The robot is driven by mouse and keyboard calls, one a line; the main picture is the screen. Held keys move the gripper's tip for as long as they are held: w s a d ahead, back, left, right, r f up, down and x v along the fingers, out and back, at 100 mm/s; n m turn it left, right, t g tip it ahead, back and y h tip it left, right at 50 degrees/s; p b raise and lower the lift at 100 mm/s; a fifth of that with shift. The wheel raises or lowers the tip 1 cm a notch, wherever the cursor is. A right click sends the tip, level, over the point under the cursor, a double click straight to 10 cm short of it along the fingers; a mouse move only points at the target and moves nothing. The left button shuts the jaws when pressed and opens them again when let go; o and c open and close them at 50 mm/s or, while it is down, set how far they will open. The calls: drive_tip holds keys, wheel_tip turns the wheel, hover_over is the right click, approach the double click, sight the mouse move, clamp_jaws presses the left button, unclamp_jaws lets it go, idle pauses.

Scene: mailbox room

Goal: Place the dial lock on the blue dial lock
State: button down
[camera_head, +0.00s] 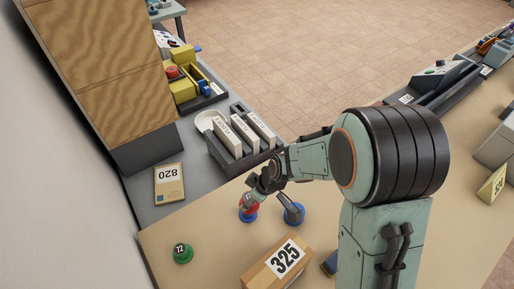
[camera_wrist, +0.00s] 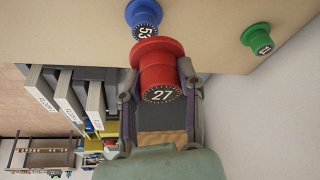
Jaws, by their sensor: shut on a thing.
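A red dial lock (camera_head: 249,207) numbered 27 is between the fingers of my gripper (camera_head: 257,189). In the wrist view my gripper (camera_wrist: 161,80) is shut on this red lock (camera_wrist: 159,68), its numbered dial facing the camera. A blue dial lock (camera_wrist: 142,17) numbered 53 is just beyond the red lock's base, and its dial face is partly covered by it. In the head view a blue base (camera_head: 247,217) shows directly below the red lock. I cannot tell whether the two locks touch.
A second blue-based object with a grey upper part (camera_head: 294,213) stands right of the red lock. A tray with white upright folders (camera_head: 242,138) stands behind.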

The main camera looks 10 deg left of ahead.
drive_tip(key=shift+w+a+f, duration=0.2)
drive_tip(key=shift+w+f, duration=0.15)
drive_tip(key=shift+f, duration=0.1)
drive_tip(key=shift+w+a+f, duration=0.15)
drive_tip(key=shift+w+f, duration=0.15)
drive_tip(key=shift+f, duration=0.15)
drive_tip(key=shift+w+a+f, duration=0.1)
drive_tip(key=shift+w+f, duration=0.05)
drive_tip(key=shift+f, duration=0.8)
drive_tip(key=shift+w+a+f, duration=0.1)
drive_tip(key=shift+w+f, duration=0.05)
drive_tip(key=shift+f, duration=0.8)
drive_tip(key=shift+f, duration=0.1)
drive_tip(key=c, duration=0.7)
unclamp_jaws()
drive_tip(key=v, duration=1.2)
